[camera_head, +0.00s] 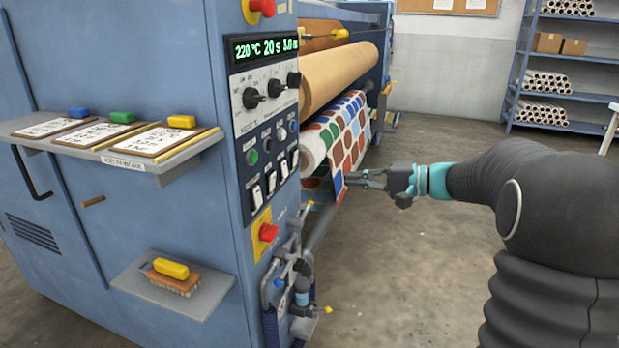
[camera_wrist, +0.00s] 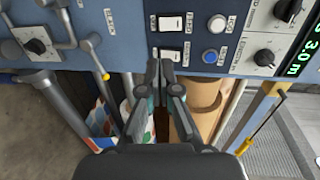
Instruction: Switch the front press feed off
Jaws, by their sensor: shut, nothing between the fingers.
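The blue press carries a control panel (camera_head: 268,128) on its front right face. White rocker switches stand in a row low on it: one left (camera_head: 257,196), one in the middle (camera_head: 271,182) and one further right (camera_head: 284,168). Their labels are too small to read, so I cannot tell which is the front press feed. The wrist view shows two rockers, an upper one (camera_wrist: 170,23) and a lower one (camera_wrist: 170,55). My gripper (camera_head: 350,178) is shut and empty, out to the right of the panel. In the wrist view its fingertips (camera_wrist: 160,66) overlap the panel edge by the lower rocker; contact is not clear.
A printed fabric roll (camera_head: 338,135) and a tan roll (camera_head: 340,75) lie behind the panel. A red stop button (camera_head: 268,232) and valves (camera_head: 302,290) sit below the switches. Knobs (camera_head: 274,88) sit above them. The floor (camera_head: 400,270) is clear to the right.

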